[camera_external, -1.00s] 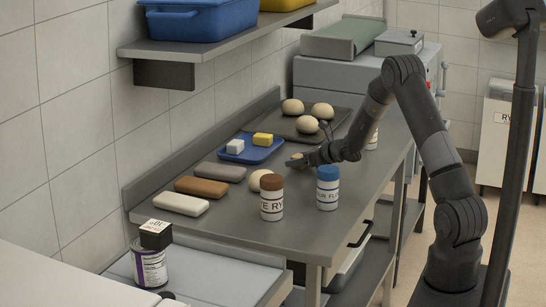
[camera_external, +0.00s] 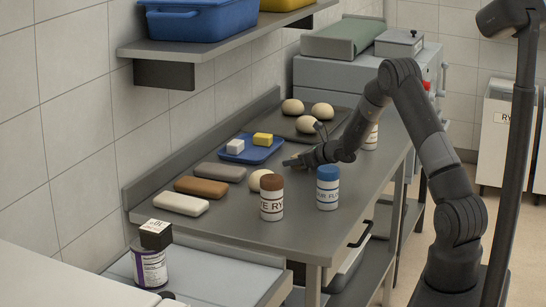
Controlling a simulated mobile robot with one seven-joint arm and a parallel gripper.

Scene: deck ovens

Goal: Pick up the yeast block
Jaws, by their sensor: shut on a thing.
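Two small blocks sit on a blue tray (camera_external: 268,155) on the steel table: a white block (camera_external: 235,146) at left and a yellow block (camera_external: 262,140) at right. No label shows which is the yeast block. My gripper (camera_external: 291,162) is low over the table, just right of the tray and apart from both blocks. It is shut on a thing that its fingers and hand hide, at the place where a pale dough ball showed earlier.
Loaf-shaped pieces (camera_external: 201,187) lie at left. A dark tray (camera_external: 284,127) with dough balls is behind. A shelf (camera_external: 225,45) overhangs the wall side.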

